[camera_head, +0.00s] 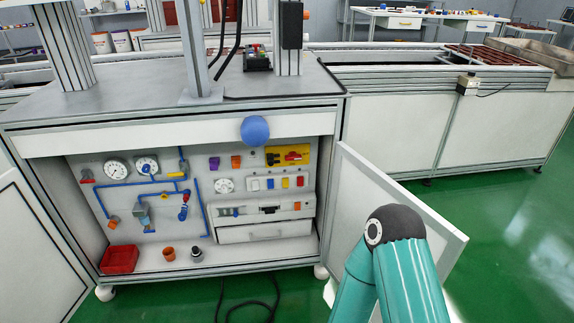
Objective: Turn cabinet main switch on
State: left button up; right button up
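The open cabinet (90,229) stands under the workbench, with its panel facing me. The main switch looks to be the red rotary handle (293,156) on a yellow plate (273,160) at the panel's upper right. The red handle appears to lie roughly horizontal, but it is too small to tell its setting surely. My teal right arm comes up from the bottom right, in front of the open right door (385,190) and apart from the switch. Neither my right gripper nor my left gripper shows.
A blue ball (255,130) appears in front of the cabinet's top rail, left of the switch. Below the switch are small coloured buttons (284,183) and a drawer (250,233). Gauges and blue pipes fill the left side. A red bin (119,259) sits on the cabinet floor.

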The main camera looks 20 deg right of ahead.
aim_at(292, 156)
jog(key=z, duration=0.1)
jog(key=i, duration=0.9)
jog(key=u, duration=0.05)
